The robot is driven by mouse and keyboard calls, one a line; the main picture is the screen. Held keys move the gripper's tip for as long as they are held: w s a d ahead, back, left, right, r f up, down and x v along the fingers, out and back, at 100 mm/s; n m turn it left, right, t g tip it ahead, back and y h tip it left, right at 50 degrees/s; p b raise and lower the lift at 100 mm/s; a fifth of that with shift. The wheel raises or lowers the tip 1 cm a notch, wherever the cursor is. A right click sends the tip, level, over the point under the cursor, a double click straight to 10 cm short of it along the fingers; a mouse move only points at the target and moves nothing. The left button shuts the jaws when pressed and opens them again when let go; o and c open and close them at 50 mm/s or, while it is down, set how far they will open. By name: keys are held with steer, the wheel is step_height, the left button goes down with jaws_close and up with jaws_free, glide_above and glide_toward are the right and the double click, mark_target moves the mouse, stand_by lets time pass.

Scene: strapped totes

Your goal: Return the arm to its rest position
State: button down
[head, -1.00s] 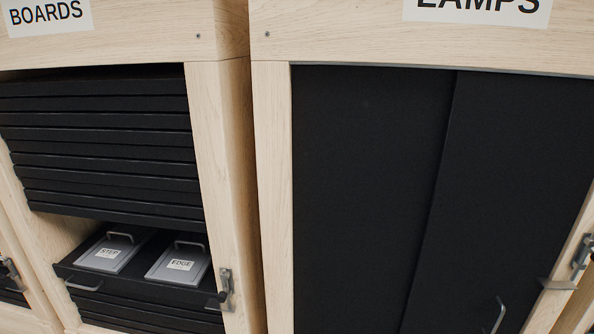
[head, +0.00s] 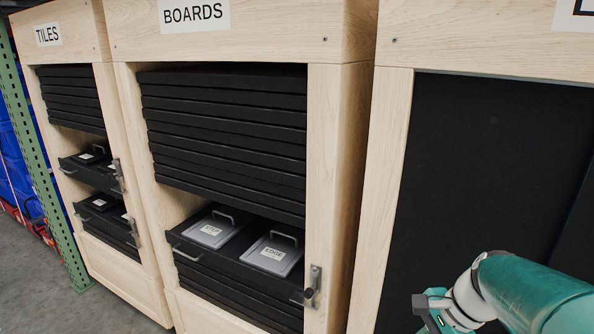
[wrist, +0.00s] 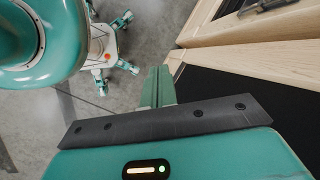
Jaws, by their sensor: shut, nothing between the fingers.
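My gripper (wrist: 158,72) shows in the wrist view as two green fingers side by side, shut with nothing between them. They point over the grey floor, beside the pale wooden cabinet edge at the upper right. My teal arm enters the head view at the lower right, in front of the dark panel of the right-hand cabinet (head: 470,150). The gripper's fingers cannot be made out clearly in the head view.
The BOARDS cabinet (head: 335,190) has a pulled-out black drawer (head: 240,262) holding two grey lidded cases, one labelled EDGE (head: 273,254). The TILES cabinet (head: 75,30) stands left of it. A green rack post (head: 45,150) and open floor (head: 35,285) are at far left.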

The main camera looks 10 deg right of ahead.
steer(key=s+a+r+n+t+h, duration=0.1)
steer(key=s+a+r+n+h, duration=0.1)
steer(key=a+n, duration=0.3)
steer(key=s+a+r+n+t+h, duration=0.2)
steer(key=s+a+r+n, duration=0.1)
steer(key=n, duration=0.7)
steer(key=shift+s+a+r+n, duration=0.15)
steer(key=shift+a+r+n, duration=0.4)
steer(key=shift+a, duration=0.7)
steer(key=shift+d+r+m, duration=0.15)
steer(key=shift+m, duration=0.1)
